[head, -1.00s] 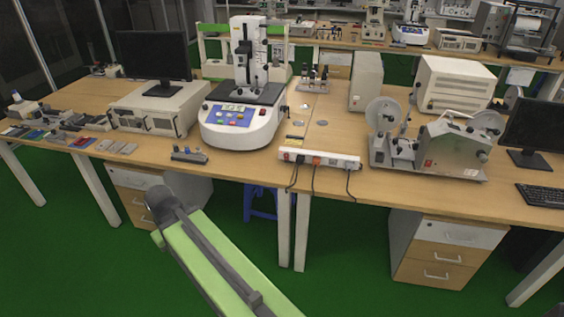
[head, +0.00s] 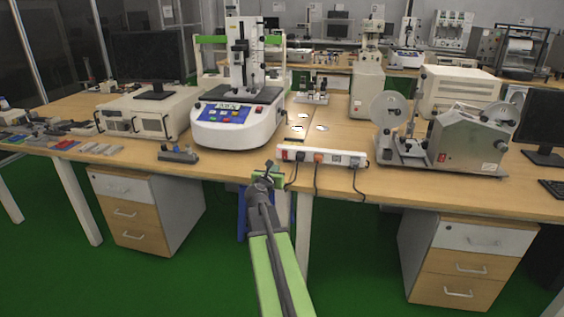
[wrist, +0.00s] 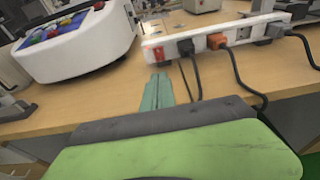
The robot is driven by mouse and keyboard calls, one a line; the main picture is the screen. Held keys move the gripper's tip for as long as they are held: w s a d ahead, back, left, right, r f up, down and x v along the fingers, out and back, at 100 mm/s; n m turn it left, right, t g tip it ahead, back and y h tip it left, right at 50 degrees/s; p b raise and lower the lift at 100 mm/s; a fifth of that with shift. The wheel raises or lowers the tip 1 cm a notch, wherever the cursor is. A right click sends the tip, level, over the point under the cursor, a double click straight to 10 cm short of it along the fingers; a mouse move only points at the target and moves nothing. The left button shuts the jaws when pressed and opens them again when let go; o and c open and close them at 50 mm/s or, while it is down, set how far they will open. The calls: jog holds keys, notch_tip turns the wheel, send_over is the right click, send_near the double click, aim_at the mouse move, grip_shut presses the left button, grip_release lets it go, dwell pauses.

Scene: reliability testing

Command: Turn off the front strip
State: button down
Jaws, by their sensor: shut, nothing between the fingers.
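The front strip (head: 323,156) is a white power strip lying along the front edge of the wooden table. In the wrist view the strip (wrist: 195,47) shows a red switch (wrist: 153,54) at its left end, with a black plug and an orange plug beside it. My gripper (head: 268,166) is at the table's front edge, just left of the strip's switch end. In the wrist view its thin greenish fingers (wrist: 158,78) are shut and empty, a little below the red switch. They look apart from it, but the exact gap is hard to tell.
A white testing machine (head: 232,122) stands left of the strip, and a reel machine (head: 465,140) stands to the right. Dark cables hang from the strip over the table edge. A small grey device (head: 178,154) lies at the front left. Drawer cabinets (head: 140,208) stand below.

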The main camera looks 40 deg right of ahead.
jog(key=b, duration=0.2)
send_near(285, 153)
jog(key=x, duration=0.2)
jog(key=f+x, duration=0.1)
jog(key=x, duration=0.2)
jog(key=shift+w, duration=0.2)
jog(key=shift+w+d+r, duration=0.1)
jog(key=shift+w+d, duration=0.15)
jog(key=shift+d, duration=0.3)
jog(key=shift+w+d+r+p, duration=0.25)
jog(key=shift+d+p, duration=0.15)
jog(key=shift+p, duration=0.1)
jog(key=shift+s+a, duration=0.1)
jog(key=shift+a, duration=0.15)
jog(key=r+p+v, duration=0.2)
jog(key=p+v, duration=0.2)
jog(key=v, duration=0.9)
jog(key=shift+p, duration=0.3)
